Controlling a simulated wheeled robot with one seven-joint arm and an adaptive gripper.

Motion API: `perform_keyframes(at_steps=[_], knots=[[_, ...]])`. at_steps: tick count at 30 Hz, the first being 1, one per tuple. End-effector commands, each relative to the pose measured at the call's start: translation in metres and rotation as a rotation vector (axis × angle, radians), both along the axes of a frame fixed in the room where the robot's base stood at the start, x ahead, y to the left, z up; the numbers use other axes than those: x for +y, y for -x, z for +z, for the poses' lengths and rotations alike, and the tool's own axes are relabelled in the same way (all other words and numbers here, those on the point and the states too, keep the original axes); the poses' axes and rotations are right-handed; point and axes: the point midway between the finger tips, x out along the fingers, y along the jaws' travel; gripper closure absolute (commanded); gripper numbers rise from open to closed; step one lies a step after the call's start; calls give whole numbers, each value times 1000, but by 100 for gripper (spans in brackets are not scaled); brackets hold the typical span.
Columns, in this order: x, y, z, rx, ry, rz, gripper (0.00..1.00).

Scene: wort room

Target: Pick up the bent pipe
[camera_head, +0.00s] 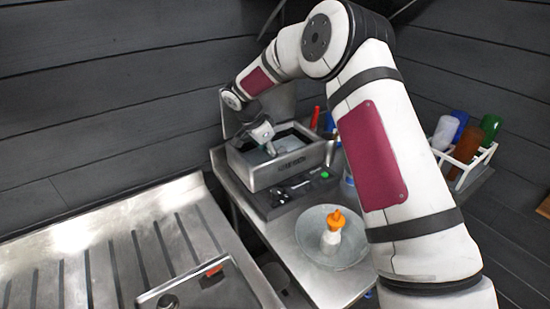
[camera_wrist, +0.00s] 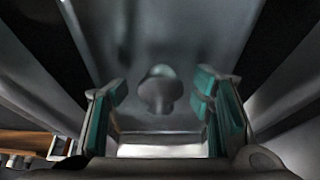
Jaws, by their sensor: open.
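My gripper (camera_head: 269,151) is over the open metal box (camera_head: 284,172) at the back of the steel counter, its fingers reaching down into it. In the wrist view my gripper (camera_wrist: 160,112) is open, with a gap between its teal pads. A small grey rounded metal piece (camera_wrist: 158,88) shows beyond and between the pads, apart from both. It may be the bent pipe, but its full shape is unclear. In the head view the gripper and the box wall hide most of the box's inside.
Small metal items (camera_head: 293,190) lie on a dark base before the box. A round bowl (camera_head: 306,249) holds a white bottle with an orange top (camera_head: 333,232). A white rack (camera_head: 482,157) with several bottles stands right. The ridged steel drainboard (camera_head: 120,255) has bare room.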

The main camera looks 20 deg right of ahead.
Motion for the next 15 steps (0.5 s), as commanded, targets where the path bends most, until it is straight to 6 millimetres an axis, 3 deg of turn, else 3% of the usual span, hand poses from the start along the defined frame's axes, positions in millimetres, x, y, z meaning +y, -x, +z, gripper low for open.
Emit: perform_keyframes(at_steps=[4, 9, 11, 15], knots=[[0, 0, 0, -1, 0, 0, 51], [0, 0, 0, -1, 0, 0, 90], [0, 0, 0, -1, 0, 0, 100], [0, 0, 1, -1, 0, 0, 100]])
